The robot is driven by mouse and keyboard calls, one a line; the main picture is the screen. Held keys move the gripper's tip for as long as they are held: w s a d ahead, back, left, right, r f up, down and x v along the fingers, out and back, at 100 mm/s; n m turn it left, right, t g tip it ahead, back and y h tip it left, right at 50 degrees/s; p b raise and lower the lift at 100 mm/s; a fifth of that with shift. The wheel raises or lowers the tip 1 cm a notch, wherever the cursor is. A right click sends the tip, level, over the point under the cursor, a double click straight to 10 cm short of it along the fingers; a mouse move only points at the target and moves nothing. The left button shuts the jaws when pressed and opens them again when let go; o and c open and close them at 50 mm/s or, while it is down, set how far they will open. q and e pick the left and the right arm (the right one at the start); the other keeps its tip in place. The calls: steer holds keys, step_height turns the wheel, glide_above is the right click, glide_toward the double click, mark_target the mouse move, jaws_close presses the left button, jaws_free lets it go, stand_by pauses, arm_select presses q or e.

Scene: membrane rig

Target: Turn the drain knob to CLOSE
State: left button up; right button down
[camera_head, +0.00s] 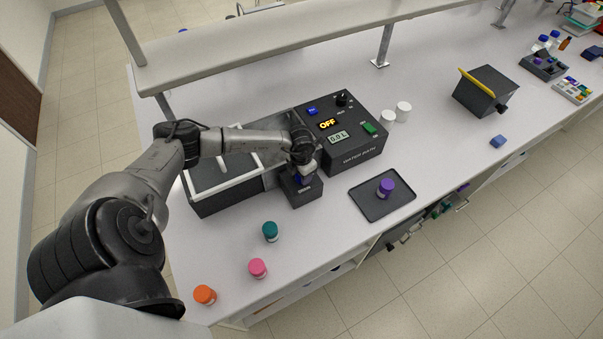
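The drain block (302,191) is a small dark box with a pale label too small to read. It stands at the front right corner of the water bath. My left arm comes in from the left, and my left gripper (304,176) points down at the top of this block. My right gripper is not in view.
The water bath (207,204) has a white-rimmed lid and a control unit (355,152) reading OFF. A dark tray (367,206) holds a purple-capped jar (385,187). Teal (270,231), pink (258,268) and orange (205,294) capped jars stand in front. A shelf (250,45) spans above.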

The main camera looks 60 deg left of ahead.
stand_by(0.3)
arm_select(q)
steer(key=o, duration=0.9)
steer(key=shift+r, duration=0.1)
steer(key=shift+a+r+b, duration=0.15)
steer(key=shift+r+b, duration=0.9)
steer(key=shift+r, duration=5.8)
